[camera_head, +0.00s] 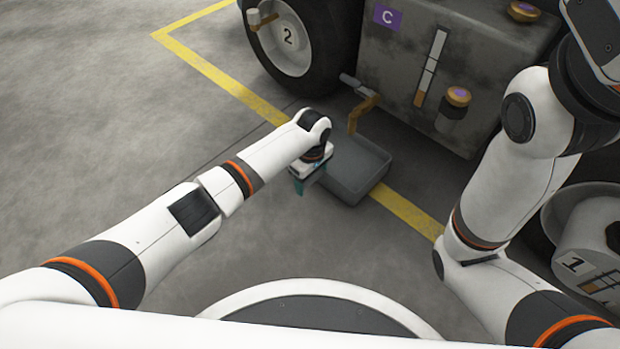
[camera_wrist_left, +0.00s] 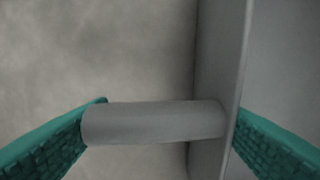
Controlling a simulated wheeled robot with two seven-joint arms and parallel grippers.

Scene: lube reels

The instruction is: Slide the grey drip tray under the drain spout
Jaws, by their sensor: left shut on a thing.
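The grey drip tray (camera_head: 372,190) is a shallow open box on the floor, in front of the tank. My left gripper (camera_head: 306,188) is at its near left side, teal fingers pointing down. In the left wrist view, the fingers are around a grey round handle on the tray wall (camera_wrist_left: 208,60), one finger outside and one on the inner side. The gripper is shut on the tray. The brass drain spout (camera_head: 362,113) hangs from the tank's front. In the head view, its lower end appears close to the tray's far edge. My right gripper is outside the picture.
The dark grey tank (camera_head: 455,50) bears a purple C label, a level gauge and brass caps. A reel marked 2 (camera_head: 288,38) stands left of it, and a reel marked 1 (camera_head: 590,262) at the right. A yellow line (camera_head: 215,75) crosses the floor. The left floor is clear.

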